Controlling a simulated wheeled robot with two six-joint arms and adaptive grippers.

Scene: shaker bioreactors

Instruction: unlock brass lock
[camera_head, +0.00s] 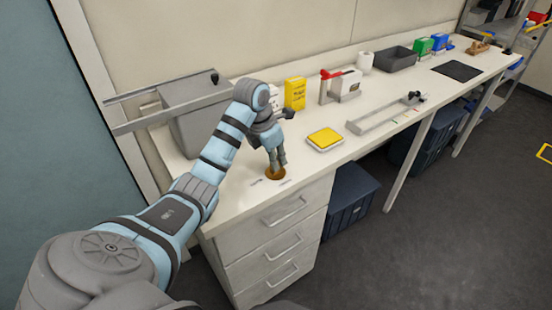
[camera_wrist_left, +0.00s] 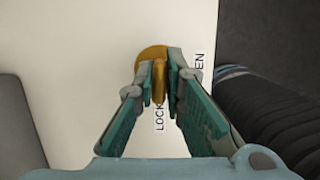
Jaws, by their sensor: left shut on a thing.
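The brass lock (camera_head: 275,175) is a round gold disc on the near left part of the white bench top. It also shows in the left wrist view (camera_wrist_left: 150,52), with a narrow raised handle (camera_wrist_left: 159,84) standing on it. My left gripper (camera_head: 278,160) points down over the lock. In the left wrist view its two fingers (camera_wrist_left: 158,75) are shut on the handle, one on each side. The handle lines up with the printed word beginning "LOCK" (camera_wrist_left: 159,116). A second label ending in "EN" (camera_wrist_left: 198,66) lies to the right, partly hidden by a finger. My right gripper is out of view.
A large grey box (camera_head: 195,125) stands behind my left arm. A yellow-topped pad (camera_head: 325,138), a yellow carton (camera_head: 294,94), a red-handled device (camera_head: 326,88) and a grey rail (camera_head: 385,115) stand farther along the bench. Drawers (camera_head: 275,240) are below the lock.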

